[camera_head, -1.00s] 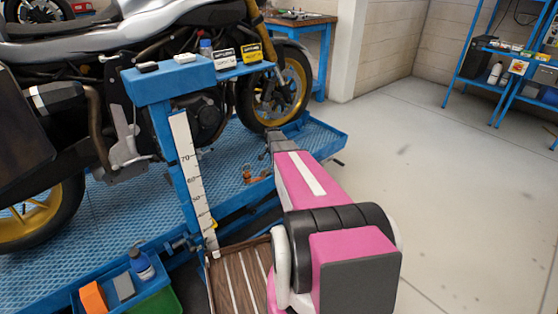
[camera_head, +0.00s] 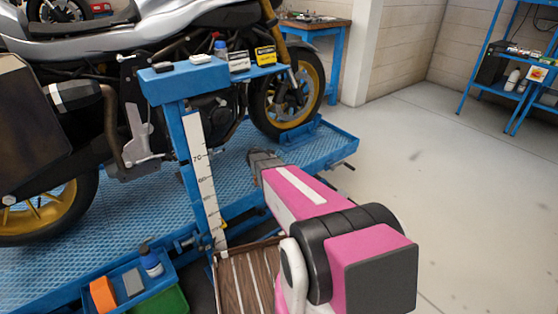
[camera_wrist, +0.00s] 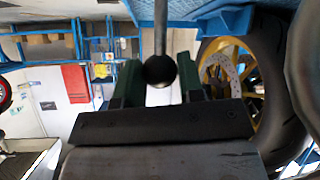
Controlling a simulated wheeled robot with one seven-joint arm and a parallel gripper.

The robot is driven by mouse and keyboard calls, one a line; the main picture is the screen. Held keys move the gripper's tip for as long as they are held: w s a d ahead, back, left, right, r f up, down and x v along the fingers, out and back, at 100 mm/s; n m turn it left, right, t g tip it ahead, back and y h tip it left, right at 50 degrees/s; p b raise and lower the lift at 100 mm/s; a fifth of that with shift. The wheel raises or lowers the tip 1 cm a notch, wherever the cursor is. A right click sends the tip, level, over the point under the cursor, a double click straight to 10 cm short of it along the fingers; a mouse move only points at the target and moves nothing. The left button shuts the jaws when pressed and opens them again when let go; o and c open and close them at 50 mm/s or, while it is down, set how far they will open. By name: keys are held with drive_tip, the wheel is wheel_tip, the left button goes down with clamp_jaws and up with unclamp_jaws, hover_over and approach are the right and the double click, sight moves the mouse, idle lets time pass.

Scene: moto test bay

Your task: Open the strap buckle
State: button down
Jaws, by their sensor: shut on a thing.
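My gripper (camera_head: 262,158) is at the motorcycle lift, low beside the blue post and left of the front wheel in the head view. In the wrist view my gripper (camera_wrist: 160,66) has its dark green fingers on either side of a black ball knob (camera_wrist: 160,70) on a thin grey rod, and is shut on it. I cannot tell whether this knob belongs to the strap buckle. I cannot make out a buckle or strap in either view; my arm covers part of the lift there.
The motorcycle's front wheel (camera_head: 287,100) stands on the blue lift platform (camera_head: 120,208). A blue post with a white scale (camera_head: 203,175) is left of my arm. A blue tray with an orange block (camera_head: 102,294) is at lower left. The floor (camera_head: 445,190) at right is clear.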

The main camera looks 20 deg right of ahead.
drive_tip(key=shift+s+a, duration=0.1)
drive_tip(key=shift+a, duration=0.1)
idle(0.4)
drive_tip(key=c, duration=1)
unclamp_jaws()
drive_tip(key=shift+h, duration=0.3)
drive_tip(key=v, duration=1)
drive_tip(key=shift+s+a+r, duration=0.25)
drive_tip(key=shift+c, duration=0.5)
